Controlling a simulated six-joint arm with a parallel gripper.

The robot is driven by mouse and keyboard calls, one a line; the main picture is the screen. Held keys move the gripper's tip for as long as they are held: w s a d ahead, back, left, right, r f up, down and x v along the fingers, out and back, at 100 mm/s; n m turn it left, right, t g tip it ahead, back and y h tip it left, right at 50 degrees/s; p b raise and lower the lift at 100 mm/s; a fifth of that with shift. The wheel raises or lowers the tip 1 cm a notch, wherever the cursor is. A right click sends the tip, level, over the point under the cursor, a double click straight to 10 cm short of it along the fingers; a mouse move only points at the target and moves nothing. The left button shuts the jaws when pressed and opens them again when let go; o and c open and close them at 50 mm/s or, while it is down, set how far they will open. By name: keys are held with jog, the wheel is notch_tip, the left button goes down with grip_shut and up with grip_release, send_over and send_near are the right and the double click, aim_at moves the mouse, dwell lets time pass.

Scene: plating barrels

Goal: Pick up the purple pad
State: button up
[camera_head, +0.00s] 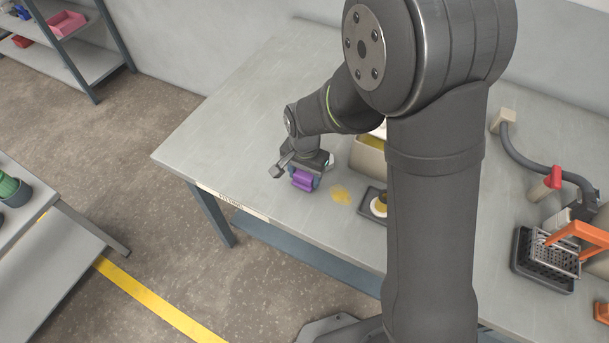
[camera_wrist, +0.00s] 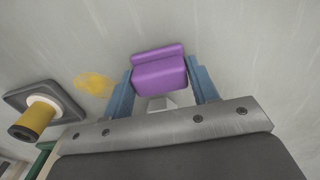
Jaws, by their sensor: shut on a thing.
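The purple pad (camera_head: 302,180) is at my gripper (camera_head: 304,182), over the left front part of the grey table. In the wrist view the purple pad (camera_wrist: 159,72) sits between the two blue fingers of my gripper (camera_wrist: 160,78), which are shut on its sides. Whether the pad touches the table or is held just above it, I cannot tell. The pad's far side is hidden.
A yellow stain (camera_head: 340,194) marks the table right of the pad. A dark tray (camera_head: 369,203) with a yellow and white roll (camera_wrist: 37,115) lies beyond it. A beige bin (camera_head: 368,158) stands behind, partly hidden by my arm. The table's front edge is close.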

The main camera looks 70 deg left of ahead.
aim_at(304, 174)
jog(key=shift+r, duration=0.45)
notch_tip(304, 174, up, 3)
jog(key=shift+f, duration=0.15)
jog(key=w+d+r, duration=0.5)
jog(key=w+r, duration=0.2)
jog(key=w, duration=0.3)
jog(key=shift+d, duration=0.4)
